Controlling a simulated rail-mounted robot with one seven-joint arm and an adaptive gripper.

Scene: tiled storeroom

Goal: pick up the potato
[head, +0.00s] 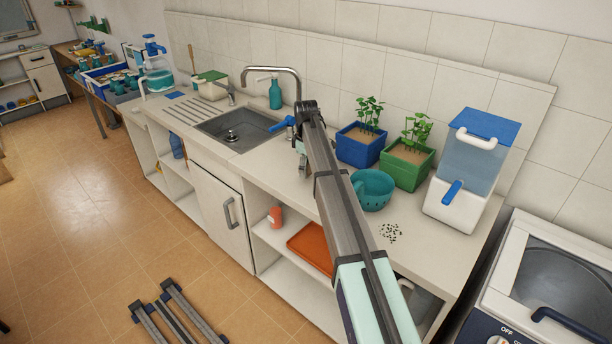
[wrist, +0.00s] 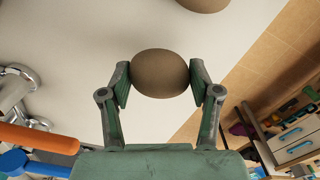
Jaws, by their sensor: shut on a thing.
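A brown, rounded potato (wrist: 160,73) sits between the two fingers of my gripper (wrist: 160,80) in the wrist view, with a fingertip pressed on each side. My gripper is shut on it. In the head view my arm reaches over the counter (head: 262,170) just right of the sink, and my gripper (head: 302,160) is mostly hidden behind the arm. The potato cannot be made out there. A second brown, rounded thing (wrist: 203,4) is cut off by the top edge of the wrist view.
A sink (head: 235,128) with a curved tap (head: 285,72) lies left of my arm. A teal bowl (head: 374,190), blue planter (head: 358,147), green planter (head: 406,166) and water dispenser (head: 466,170) stand to the right. The counter's front left of my gripper is clear.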

